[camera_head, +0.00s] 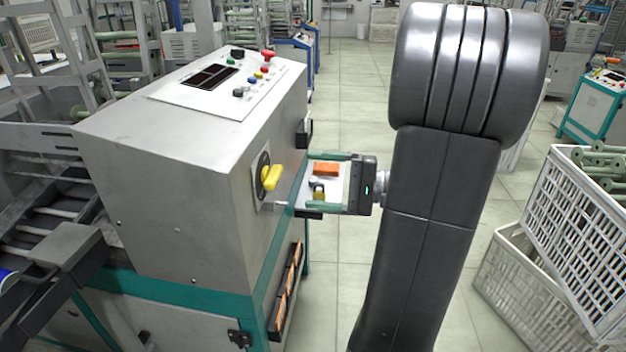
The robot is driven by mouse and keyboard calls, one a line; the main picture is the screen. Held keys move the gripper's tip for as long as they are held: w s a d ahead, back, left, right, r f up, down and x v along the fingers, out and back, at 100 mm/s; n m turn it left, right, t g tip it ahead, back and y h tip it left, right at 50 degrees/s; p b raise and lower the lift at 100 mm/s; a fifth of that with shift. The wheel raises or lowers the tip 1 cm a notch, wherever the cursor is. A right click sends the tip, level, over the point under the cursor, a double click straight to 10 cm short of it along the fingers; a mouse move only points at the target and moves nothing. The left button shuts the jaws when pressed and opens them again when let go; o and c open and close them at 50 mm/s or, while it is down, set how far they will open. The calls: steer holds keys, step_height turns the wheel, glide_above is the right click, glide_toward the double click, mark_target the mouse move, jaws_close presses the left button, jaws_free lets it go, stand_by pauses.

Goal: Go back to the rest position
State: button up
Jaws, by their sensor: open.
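My gripper (303,181) is at the middle of the view, beside the right side of the grey machine cabinet (180,150). Its dark body faces left and its two greenish fingers are spread apart, one at the back and one at the front. Between the fingers, in the picture, a small white shelf (335,191) shows with an orange block (326,169) and a padlock-like piece (318,190) on it. I see nothing clasped in the fingers. A yellow rotary switch (270,177) on the cabinet's side is just left of the front fingertip.
A control panel (225,85) with coloured buttons tops the cabinet. A rack with orange items (288,287) hangs low on its side. White crates (535,290), one tilted and holding green bobbins, stand at the right. Tiled floor (345,100) is open behind my arm.

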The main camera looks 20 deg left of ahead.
mark_target(279, 175)
steer(key=a, duration=0.4)
steer(key=s+a, duration=0.1)
steer(key=a, duration=0.2)
steer(key=shift+s+a+r, duration=0.1)
steer(key=shift+a+r, duration=0.1)
steer(key=shift+r, duration=0.05)
steer(key=shift+w+d+r+m+p, duration=0.1)
steer(key=shift+w+d+m+p, duration=0.1)
steer(key=shift+m+p, duration=0.15)
steer(key=shift+a, duration=0.15)
steer(key=shift+w, duration=0.1)
steer(key=shift+f, duration=0.25)
